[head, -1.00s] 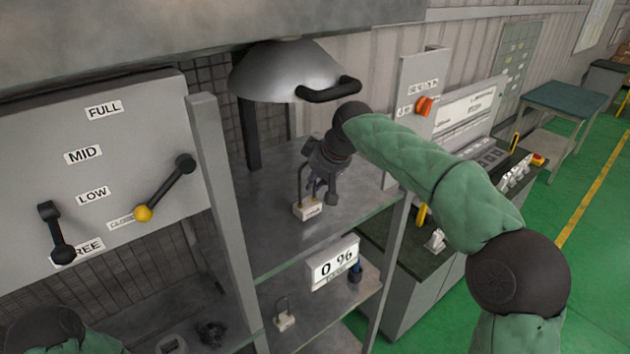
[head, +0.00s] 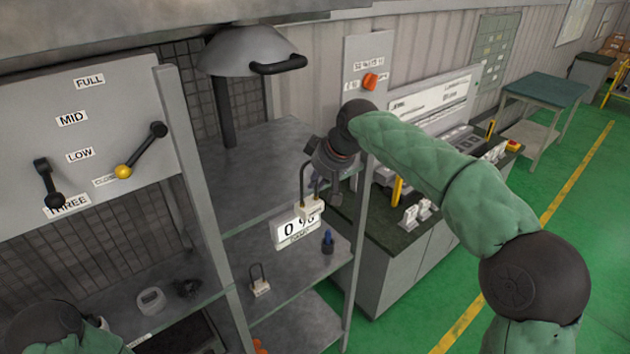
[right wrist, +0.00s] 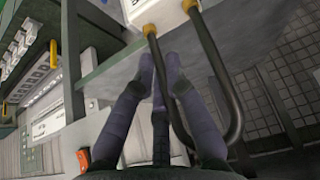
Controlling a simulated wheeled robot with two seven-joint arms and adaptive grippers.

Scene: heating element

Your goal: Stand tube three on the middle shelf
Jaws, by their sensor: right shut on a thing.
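My right gripper (head: 325,185) is shut on a black U-shaped tube (head: 304,180) with a white base and brass fittings. It holds the tube upright, base down, just in front of the upper shelf's edge. The base overlaps the 0 % sign in the head view; its label is too small to read. In the right wrist view the gripper's fingers (right wrist: 165,72) are beside the tube's dark loop (right wrist: 215,70). My left gripper is out of view.
The upper shelf (head: 245,180) is bare under a metal hood (head: 245,50). A 0 % sign (head: 292,236) hangs at the front. A small blue-and-black object (head: 327,242) stands on the middle shelf's right. A post (head: 190,170) bounds the shelves at left.

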